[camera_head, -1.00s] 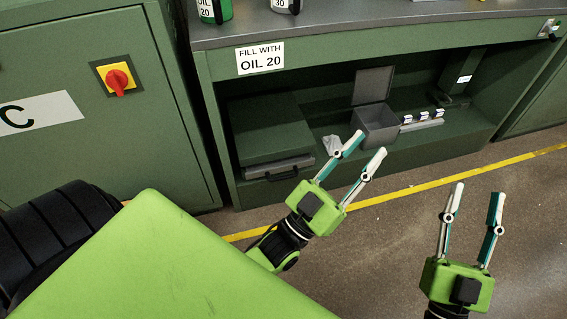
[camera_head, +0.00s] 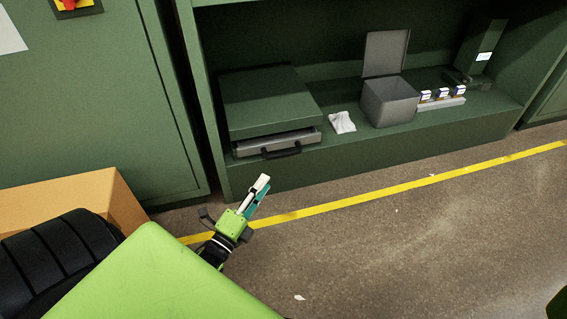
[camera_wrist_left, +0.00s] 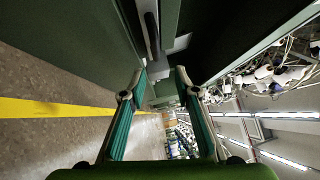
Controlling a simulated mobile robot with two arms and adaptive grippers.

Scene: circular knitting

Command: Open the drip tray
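The drip tray (camera_head: 240,147) is a grey metal drawer under a dark green housing (camera_head: 268,100) on the left of the cabinet's low shelf. Its front sits about level with the housing, and its black handle (camera_head: 283,152) faces me. My left gripper (camera_head: 265,182) is in front of and below the handle, apart from it in the head view, with its fingers overlapping there. In the left wrist view my left gripper (camera_wrist_left: 159,83) has its fingers spread with nothing between them. The dark handle bar (camera_wrist_left: 152,36) lies beyond the fingertips. My right gripper is out of view.
A white crumpled cloth (camera_head: 342,122), an open grey bin (camera_head: 390,103) and small boxes (camera_head: 441,94) stand right of the tray. A cardboard box (camera_head: 95,195) is at left. The floor before the cabinet is clear, with a yellow line (camera_head: 375,193).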

